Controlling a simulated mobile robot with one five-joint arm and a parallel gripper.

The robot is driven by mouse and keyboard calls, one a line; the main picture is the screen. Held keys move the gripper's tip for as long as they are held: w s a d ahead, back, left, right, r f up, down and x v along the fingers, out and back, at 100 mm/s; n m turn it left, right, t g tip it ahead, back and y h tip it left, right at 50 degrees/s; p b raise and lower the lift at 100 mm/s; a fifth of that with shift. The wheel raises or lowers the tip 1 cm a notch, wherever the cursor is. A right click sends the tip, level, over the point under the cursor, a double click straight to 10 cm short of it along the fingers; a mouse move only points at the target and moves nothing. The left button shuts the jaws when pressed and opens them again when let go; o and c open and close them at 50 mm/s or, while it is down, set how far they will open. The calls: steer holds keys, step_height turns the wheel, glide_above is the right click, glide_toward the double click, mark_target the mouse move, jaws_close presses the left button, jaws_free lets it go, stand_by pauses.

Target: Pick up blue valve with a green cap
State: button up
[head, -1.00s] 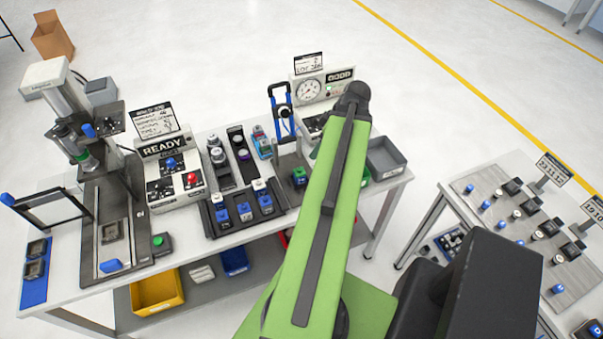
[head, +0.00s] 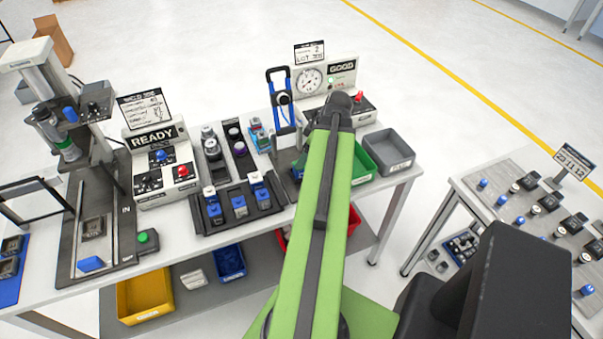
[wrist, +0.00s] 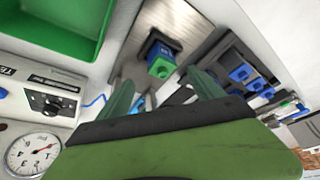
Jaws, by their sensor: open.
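The blue valve with a green cap (wrist: 162,60) stands on a grey metal plate (wrist: 180,25) in the wrist view, green end toward me. My gripper (wrist: 163,92) is open, its two dark green fingers apart. The valve is ahead of the gap between the fingertips, and nothing is held between them. Part of another blue and white item shows behind the left finger and the gripper body. In the head view my green arm hides my gripper and most of the valve's spot.
A black tray (head: 224,217) of blue valves stands left of my arm. A green bin (head: 388,168) and grey bin (head: 398,140) are to its right. The gauge box (head: 340,72) stands behind. A second table (head: 460,190) is at right, with floor between.

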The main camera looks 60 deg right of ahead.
steer(key=b+x, duration=0.4)
steer(key=x, duration=0.1)
steer(key=shift+a+f, duration=0.1)
steer(key=shift+a, duration=0.15)
steer(key=shift+r, duration=0.2)
steer(key=c, duration=1.5)
step_height(320, 180, up, 5)
steer(key=p, duration=0.4)
steer(key=shift+f+p, duration=0.15)
steer(key=shift+p, duration=0.25)
steer(key=s+d+r+p, duration=0.4)
steer(key=s+r+p, duration=0.2)
steer(key=s, duration=0.5)
steer(key=shift+r, duration=0.15)
